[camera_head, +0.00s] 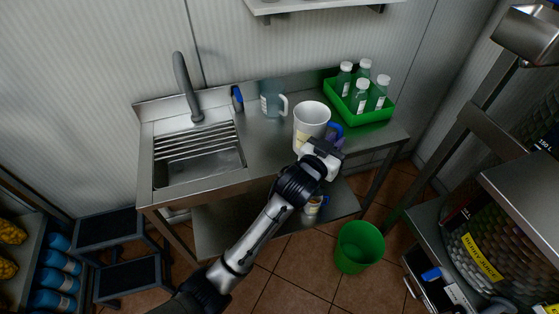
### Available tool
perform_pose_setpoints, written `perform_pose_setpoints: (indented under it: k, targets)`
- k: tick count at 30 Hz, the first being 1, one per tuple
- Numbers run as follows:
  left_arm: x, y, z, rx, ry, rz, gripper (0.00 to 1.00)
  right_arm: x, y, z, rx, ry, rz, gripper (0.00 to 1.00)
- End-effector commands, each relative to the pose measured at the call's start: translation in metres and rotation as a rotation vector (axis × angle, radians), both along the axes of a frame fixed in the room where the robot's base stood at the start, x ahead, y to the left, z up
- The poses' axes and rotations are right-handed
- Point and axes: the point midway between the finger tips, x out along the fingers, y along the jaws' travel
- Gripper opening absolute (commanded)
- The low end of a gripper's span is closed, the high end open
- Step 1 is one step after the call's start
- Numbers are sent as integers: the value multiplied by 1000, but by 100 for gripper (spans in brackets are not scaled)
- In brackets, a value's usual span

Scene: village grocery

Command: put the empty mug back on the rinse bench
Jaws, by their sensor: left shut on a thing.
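A large white mug (309,117) with a yellowish label stands out over the front part of the steel rinse bench (258,150). It is upright and its open top shows a pale inside with no contents visible. My left gripper (322,151) is at the mug's lower right side, shut on it; the fingertips and handle are partly hidden. I cannot tell whether the mug's base touches the bench. A blue-grey mug (270,98) stands upright on the bench behind it, its handle to the right. My right gripper is not in view.
The sink (197,160) with a dark tap (184,85) fills the bench's left part. A green crate of bottles (370,116) stands at the back right. A blue-purple object (336,132) is close beside the white mug. A green bin (359,247) stands on the floor.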

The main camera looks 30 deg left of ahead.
Motion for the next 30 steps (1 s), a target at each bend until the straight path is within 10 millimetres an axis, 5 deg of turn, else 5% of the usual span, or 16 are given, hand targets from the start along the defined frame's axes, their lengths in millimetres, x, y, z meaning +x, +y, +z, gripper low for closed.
perform_pose_setpoints:
  k: [5, 18, 30]
  targets:
    - [7, 10, -16, 4, 0, -1, 0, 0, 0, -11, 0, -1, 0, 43]
    - [34, 89, -65, 4, -1, -1, 0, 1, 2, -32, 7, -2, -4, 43]
    - [40, 108, -80, 0, 0, -3, 0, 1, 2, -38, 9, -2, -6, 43]
